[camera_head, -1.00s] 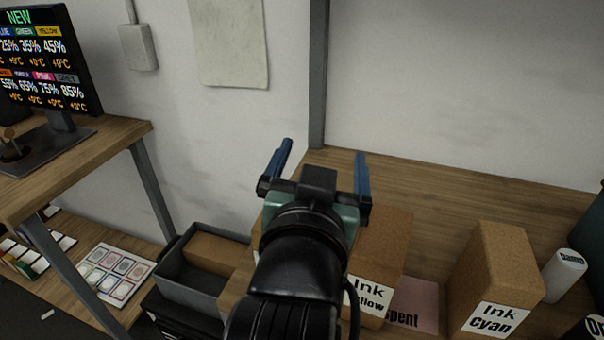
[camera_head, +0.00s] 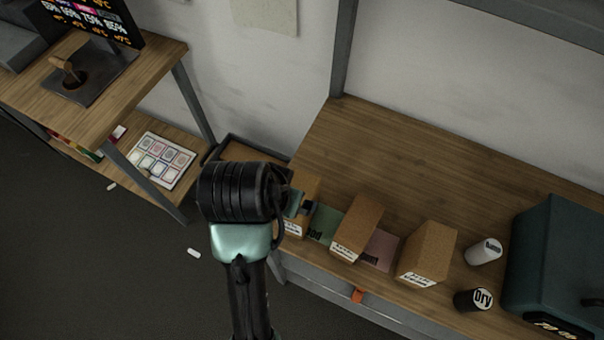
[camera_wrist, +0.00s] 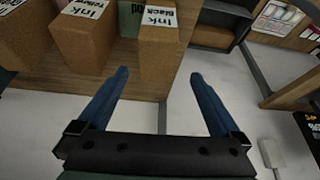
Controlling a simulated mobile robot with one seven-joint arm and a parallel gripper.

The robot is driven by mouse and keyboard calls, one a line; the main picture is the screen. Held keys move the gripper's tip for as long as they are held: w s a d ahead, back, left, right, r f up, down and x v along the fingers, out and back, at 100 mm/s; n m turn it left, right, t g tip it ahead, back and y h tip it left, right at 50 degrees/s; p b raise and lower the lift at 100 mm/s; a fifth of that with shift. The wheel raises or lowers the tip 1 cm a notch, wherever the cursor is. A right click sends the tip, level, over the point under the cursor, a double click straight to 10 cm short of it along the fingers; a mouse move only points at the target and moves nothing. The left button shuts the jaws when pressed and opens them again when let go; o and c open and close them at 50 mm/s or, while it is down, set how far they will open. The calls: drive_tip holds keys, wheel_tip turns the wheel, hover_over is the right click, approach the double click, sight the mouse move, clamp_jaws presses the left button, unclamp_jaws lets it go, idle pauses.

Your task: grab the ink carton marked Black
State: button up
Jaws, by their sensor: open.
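The Ink Black carton (camera_wrist: 158,44) is a brown box with a white label, at the top middle of the wrist view. In the head view this carton (camera_head: 309,187) stands at the left end of the wooden bench, partly hidden by my arm. My gripper (camera_wrist: 158,75) is open and empty, its two blue fingers pointing towards the carton. The carton appears beyond the fingertips, roughly in line with the gap. In the head view the wrist covers most of the gripper. The Ink Yellow carton (camera_wrist: 84,32) stands beside it.
The Cyan carton (camera_head: 429,252) stands further right on the bench (camera_head: 430,165). Beyond it are a white can (camera_head: 484,251), a dark Dry can (camera_head: 473,299) and a large dark green box (camera_head: 560,260). A green and a pink sheet lie between the cartons. The back of the bench is clear.

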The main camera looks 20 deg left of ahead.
drive_tip(key=shift+s, duration=0.15)
hover_over(297, 228)
drive_tip(key=w+a, duration=0.2)
drive_tip(key=w, duration=0.2)
drive_tip(key=f, duration=0.7)
drive_tip(key=shift+s+a+p, duration=0.1)
drive_tip(key=shift+s+p, duration=0.15)
drive_tip(key=shift+p, duration=0.15)
drive_tip(key=p+x, duration=0.1)
drive_tip(key=x, duration=0.4)
drive_tip(key=shift+w+d+p, duration=0.25)
drive_tip(key=shift+w+p, duration=0.1)
clamp_jaws()
drive_tip(key=shift+r, duration=0.1)
